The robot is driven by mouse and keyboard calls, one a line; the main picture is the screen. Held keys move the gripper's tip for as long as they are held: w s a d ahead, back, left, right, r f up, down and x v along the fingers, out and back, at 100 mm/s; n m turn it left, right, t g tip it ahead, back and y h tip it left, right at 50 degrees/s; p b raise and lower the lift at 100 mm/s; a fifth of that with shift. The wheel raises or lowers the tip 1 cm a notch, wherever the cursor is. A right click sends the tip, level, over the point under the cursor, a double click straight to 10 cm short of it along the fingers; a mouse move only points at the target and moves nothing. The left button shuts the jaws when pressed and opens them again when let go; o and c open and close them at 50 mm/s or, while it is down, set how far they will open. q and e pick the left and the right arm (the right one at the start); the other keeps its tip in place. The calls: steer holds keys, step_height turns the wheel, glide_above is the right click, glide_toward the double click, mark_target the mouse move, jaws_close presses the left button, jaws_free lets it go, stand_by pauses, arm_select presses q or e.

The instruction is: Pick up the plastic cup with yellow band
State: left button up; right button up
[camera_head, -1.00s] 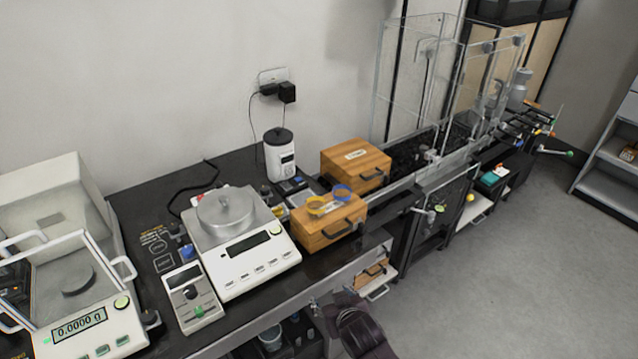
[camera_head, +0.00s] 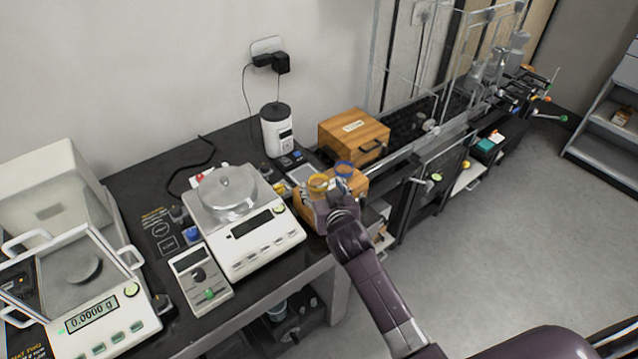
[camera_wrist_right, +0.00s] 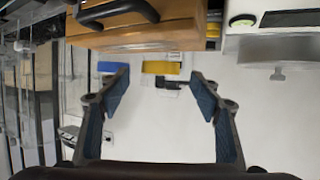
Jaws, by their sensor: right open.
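The plastic cup with yellow band (camera_head: 318,182) stands on a small wooden box (camera_head: 361,181). A cup with a blue band (camera_head: 344,168) stands close to its right in the head view. Both cups are clear, so mostly the bands show. My right gripper (camera_head: 326,191) is at the front of this box, close to the yellow-band cup, and hides part of the box. In the right wrist view, the open fingers (camera_wrist_right: 160,80) spread on both sides of the yellow band (camera_wrist_right: 161,68); the blue band (camera_wrist_right: 112,67) lies by the left finger. Contact cannot be told. My left gripper is not in view.
A balance with a steel pan (camera_head: 250,238) stands left of the wooden box. A second wooden box (camera_head: 354,135) and a white device with a dark lid (camera_head: 278,132) stand behind. A glass-doored balance (camera_head: 80,290) is at far left. The floor at right is clear.

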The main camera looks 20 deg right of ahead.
mark_target(321, 186)
steer(key=shift+p+x, duration=0.6)
steer(key=shift+x, duration=1.75)
steer(key=shift+f, duration=0.2)
steer(key=shift+s, duration=0.1)
steer(key=shift+c, duration=0.4)
steer(key=c, duration=0.9)
